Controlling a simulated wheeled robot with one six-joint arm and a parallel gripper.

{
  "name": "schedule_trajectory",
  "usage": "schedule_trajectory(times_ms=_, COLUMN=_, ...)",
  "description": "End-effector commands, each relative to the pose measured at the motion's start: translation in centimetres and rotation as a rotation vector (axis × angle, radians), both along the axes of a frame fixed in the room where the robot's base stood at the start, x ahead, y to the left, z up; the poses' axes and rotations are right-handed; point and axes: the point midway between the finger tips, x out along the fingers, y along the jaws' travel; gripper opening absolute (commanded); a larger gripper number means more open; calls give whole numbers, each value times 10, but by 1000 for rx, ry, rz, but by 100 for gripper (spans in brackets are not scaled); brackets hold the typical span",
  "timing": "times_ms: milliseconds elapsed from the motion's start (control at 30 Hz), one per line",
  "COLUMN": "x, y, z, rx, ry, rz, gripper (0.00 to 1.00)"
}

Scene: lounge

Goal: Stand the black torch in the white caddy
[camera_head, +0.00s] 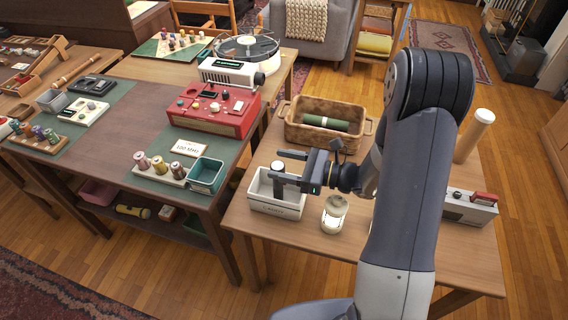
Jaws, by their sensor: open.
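The white caddy (277,207) stands at the left front of the light wooden table. A dark upright thing with a pale top, which looks like the black torch (278,188), stands inside the caddy, its lower part hidden by the front wall. My gripper (283,167) is over the caddy, its fingers pointing left and spread apart. The dark upright is at the fingertips, between or just beside them; I cannot tell if either finger touches it.
A wicker basket (294,132) holding a green roll (325,123) stands behind my gripper. A pale jar (334,214) stands right of the caddy. A white box with a red handle (470,207) and a pale cylinder (474,136) are at right. A teal bin (207,175) sits on the left table.

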Motion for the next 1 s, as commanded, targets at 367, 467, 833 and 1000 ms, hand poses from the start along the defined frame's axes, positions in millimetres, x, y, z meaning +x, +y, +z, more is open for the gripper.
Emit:
schedule_trajectory(times_ms=367, x=-3, y=-11, z=0, rx=-1, ry=0, rz=-3, gripper=58)
schedule_trajectory(times_ms=467, x=-8, y=-24, z=0, rx=0, ry=0, rz=-5, gripper=58)
schedule_trajectory(times_ms=833, x=-29, y=-83, z=2, rx=0, ry=-1, rz=-5, gripper=58)
schedule_trajectory(times_ms=1000, x=-35, y=-97, z=3, rx=0, ry=0, rz=-2, gripper=58)
